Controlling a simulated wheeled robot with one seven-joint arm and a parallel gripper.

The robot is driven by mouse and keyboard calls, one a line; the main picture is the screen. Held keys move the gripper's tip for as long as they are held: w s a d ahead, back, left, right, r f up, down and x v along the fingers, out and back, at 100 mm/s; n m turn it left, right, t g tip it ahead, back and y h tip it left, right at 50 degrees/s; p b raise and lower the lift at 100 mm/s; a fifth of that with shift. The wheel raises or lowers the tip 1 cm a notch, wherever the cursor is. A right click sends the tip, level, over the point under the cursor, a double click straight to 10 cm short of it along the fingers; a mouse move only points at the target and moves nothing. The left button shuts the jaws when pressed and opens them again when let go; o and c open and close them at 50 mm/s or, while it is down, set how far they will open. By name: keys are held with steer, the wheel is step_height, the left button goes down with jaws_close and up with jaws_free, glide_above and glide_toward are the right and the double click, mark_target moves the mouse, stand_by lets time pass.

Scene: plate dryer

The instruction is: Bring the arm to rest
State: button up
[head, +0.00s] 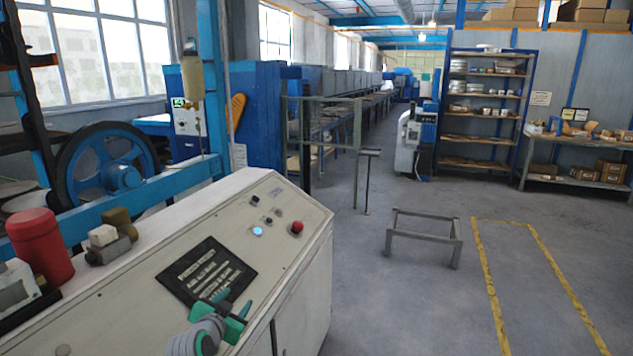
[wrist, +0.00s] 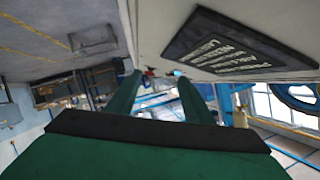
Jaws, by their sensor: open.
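My gripper (head: 235,310) shows at the bottom of the head view, with green fingers and a grey wrist, in front of the sloped top of a white control cabinet (head: 130,270). Its two green fingers also show in the wrist view (wrist: 158,95). They stand apart with nothing between them, so it is open and empty. In the head view it is just below a black label plate (head: 207,275) on the panel. The plate also shows in the wrist view (wrist: 235,45). I cannot tell whether the gripper touches the panel.
The panel has a red button (head: 297,227) and a lit blue button (head: 257,231). A red cylinder (head: 40,246) stands at the left. A low metal frame (head: 424,236) stands on the floor to the right. Open floor with yellow lines (head: 488,285) lies beyond the cabinet.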

steer(key=s+d+f+n, duration=0.1)
steer(key=s+d+f, duration=0.35)
steer(key=f, duration=0.25)
steer(key=s+d+f+n, duration=0.1)
steer(key=s+d+f, duration=0.2)
steer(key=d+f, duration=0.35)
steer(key=s+d+f+n+y, duration=0.15)
steer(key=s+d+f, duration=0.3)
steer(key=s, duration=0.55)
steer(key=s+d+f+n, duration=0.25)
steer(key=s+f, duration=0.35)
steer(key=s, duration=0.3)
steer(key=s+d+r, duration=0.1)
steer(key=s+r, duration=0.2)
steer(key=s, duration=0.7)
steer(key=s+d+r+t, duration=0.1)
steer(key=s+d+r, duration=0.1)
steer(key=s, duration=0.9)
steer(key=s+d+r, duration=0.1)
steer(key=s+r, duration=0.4)
steer(key=s, duration=0.6)
steer(key=shift+d+t, duration=0.3)
steer(key=shift+d, duration=0.05)
steer(key=shift+h, duration=0.25)
steer(key=c, duration=0.4)
steer(key=shift+w, duration=0.1)
